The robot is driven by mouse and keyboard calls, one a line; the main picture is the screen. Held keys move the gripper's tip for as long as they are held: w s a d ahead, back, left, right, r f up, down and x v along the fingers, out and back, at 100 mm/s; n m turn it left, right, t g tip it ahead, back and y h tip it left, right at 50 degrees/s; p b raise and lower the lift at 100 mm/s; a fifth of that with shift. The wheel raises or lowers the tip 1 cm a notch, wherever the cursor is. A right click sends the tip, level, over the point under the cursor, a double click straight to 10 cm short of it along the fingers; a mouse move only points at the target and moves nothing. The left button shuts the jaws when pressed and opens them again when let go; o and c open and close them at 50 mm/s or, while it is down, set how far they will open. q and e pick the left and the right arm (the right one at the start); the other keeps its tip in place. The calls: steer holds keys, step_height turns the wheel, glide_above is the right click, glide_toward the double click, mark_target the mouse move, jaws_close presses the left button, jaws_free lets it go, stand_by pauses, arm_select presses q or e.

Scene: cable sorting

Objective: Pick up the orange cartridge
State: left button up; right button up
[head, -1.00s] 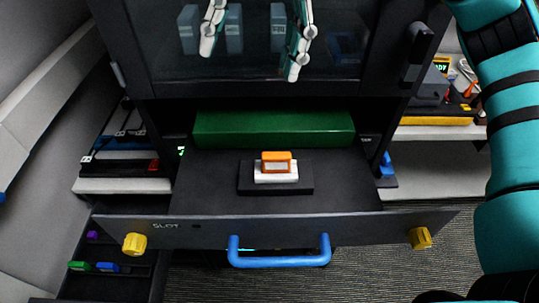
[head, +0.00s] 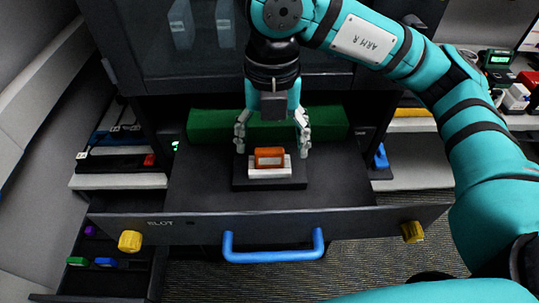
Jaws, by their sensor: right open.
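The orange cartridge (head: 269,152) sits upright in a white holder (head: 270,172) on a black base (head: 240,183), in the middle of the pulled-out drawer. It has a pale label on its front. My right gripper (head: 271,147) points down over it from behind. Its fingers are spread wide, one to the left and one to the right of the cartridge, with visible gaps on both sides. The gripper is open and empty. My left gripper does not show in the head view.
The drawer (head: 200,192) has a blue handle (head: 272,246) and yellow knobs (head: 130,241) on its front. A green block (head: 215,126) lies behind the gripper. Shelves with small items stand left and right. Bare drawer floor surrounds the black base.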

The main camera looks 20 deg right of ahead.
mark_target(269, 150)
steer(key=f, duration=0.1)
steer(key=w+f+p, duration=0.1)
steer(key=f, duration=0.2)
steer(key=shift+w+d+p, duration=0.15)
steer(key=shift+w+p, duration=0.2)
steer(key=shift+p, duration=0.05)
steer(key=shift+f, duration=0.6)
steer(key=c, duration=1.2)
steer(key=shift+o, duration=0.2)
steer(key=shift+r, duration=0.1)
